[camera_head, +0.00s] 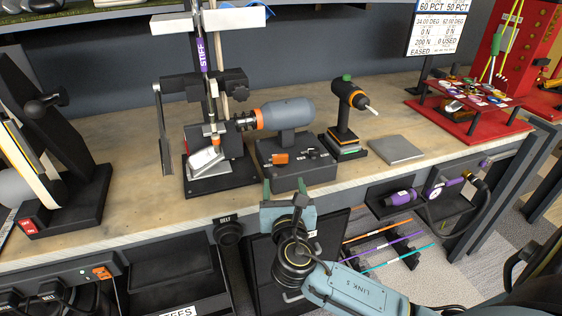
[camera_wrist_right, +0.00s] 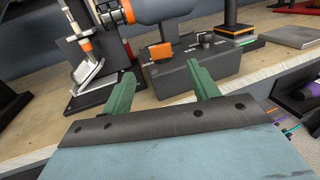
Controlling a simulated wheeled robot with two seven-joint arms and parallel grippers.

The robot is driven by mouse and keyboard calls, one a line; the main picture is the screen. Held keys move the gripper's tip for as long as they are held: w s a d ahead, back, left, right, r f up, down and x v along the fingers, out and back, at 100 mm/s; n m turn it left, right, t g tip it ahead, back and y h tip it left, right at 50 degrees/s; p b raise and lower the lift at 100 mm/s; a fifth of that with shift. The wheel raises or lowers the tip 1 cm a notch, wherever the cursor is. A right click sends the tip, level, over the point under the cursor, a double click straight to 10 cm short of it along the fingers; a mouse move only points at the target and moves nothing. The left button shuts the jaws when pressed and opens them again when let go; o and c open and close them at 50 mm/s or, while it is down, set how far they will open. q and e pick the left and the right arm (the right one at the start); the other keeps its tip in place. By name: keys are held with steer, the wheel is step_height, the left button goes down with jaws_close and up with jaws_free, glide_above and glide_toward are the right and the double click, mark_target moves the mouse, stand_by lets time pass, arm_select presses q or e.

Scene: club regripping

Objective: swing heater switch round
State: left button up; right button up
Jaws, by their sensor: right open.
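The heater (camera_head: 288,113) is a grey cylinder with an orange ring on a dark base box (camera_head: 300,178) near the bench's front edge. The box top carries an orange rocker-like switch (camera_head: 280,158) and a small dark knob (camera_head: 311,152). In the right wrist view the orange switch (camera_wrist_right: 161,51) and the knob (camera_wrist_right: 206,40) both show clearly. My right gripper (camera_head: 286,186) is open and empty, in front of the box. Its green fingers (camera_wrist_right: 161,82) point towards the box, apart from both controls. My left gripper is out of view.
A clamp stand (camera_head: 218,175) with a club shaft is left of the heater. A black and orange hand tool (camera_head: 347,100) on a stand and a flat grey plate (camera_head: 396,150) are on the right.

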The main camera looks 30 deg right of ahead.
mark_target(280, 157)
steer(key=x, duration=1)
steer(key=shift+f+b, duration=0.1)
steer(key=shift+b, duration=0.2)
steer(key=shift+a, duration=0.1)
steer(key=c, duration=1)
